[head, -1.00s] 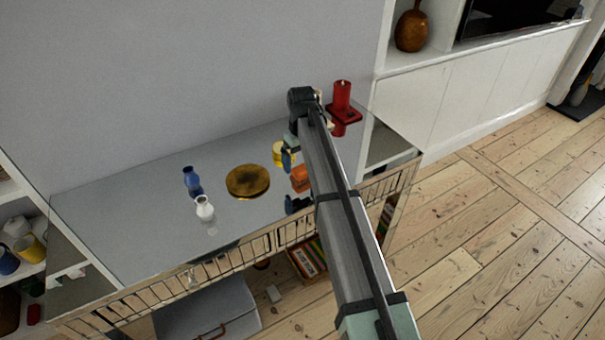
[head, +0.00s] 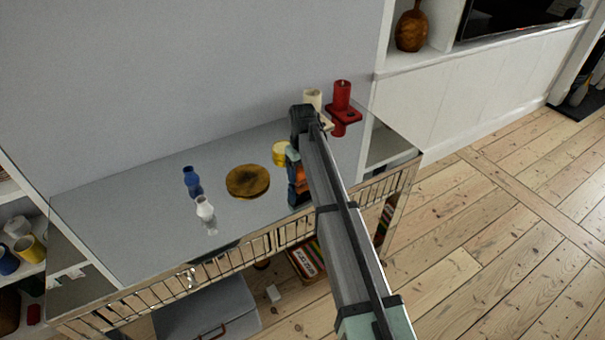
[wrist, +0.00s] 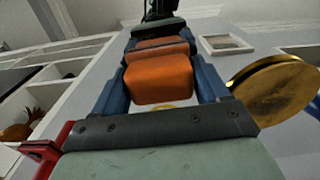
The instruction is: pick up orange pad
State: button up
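The orange pad (head: 300,174) stands on the shiny grey tabletop (head: 130,215) near its front right part, partly hidden by my arm in the head view. In the wrist view the orange pad (wrist: 158,80) sits between the two blue fingers of my gripper (wrist: 160,85). A finger is on each side of it, with little room to spare; firm contact is not visible. In the head view my gripper (head: 294,178) is low at the pad, close to the tabletop. An orange patch beyond the pad looks like its reflection.
A round gold-brown disc (head: 247,181) and a yellow cup (head: 279,153) are left of the gripper. A red candle (head: 342,95) and a cream candle (head: 313,98) are behind. A wall backs the table.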

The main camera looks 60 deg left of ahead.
jog(key=c, duration=0.6)
jog(key=shift+r, duration=0.15)
notch_tip(320, 180, up, 10)
jog(key=shift+f, duration=0.1)
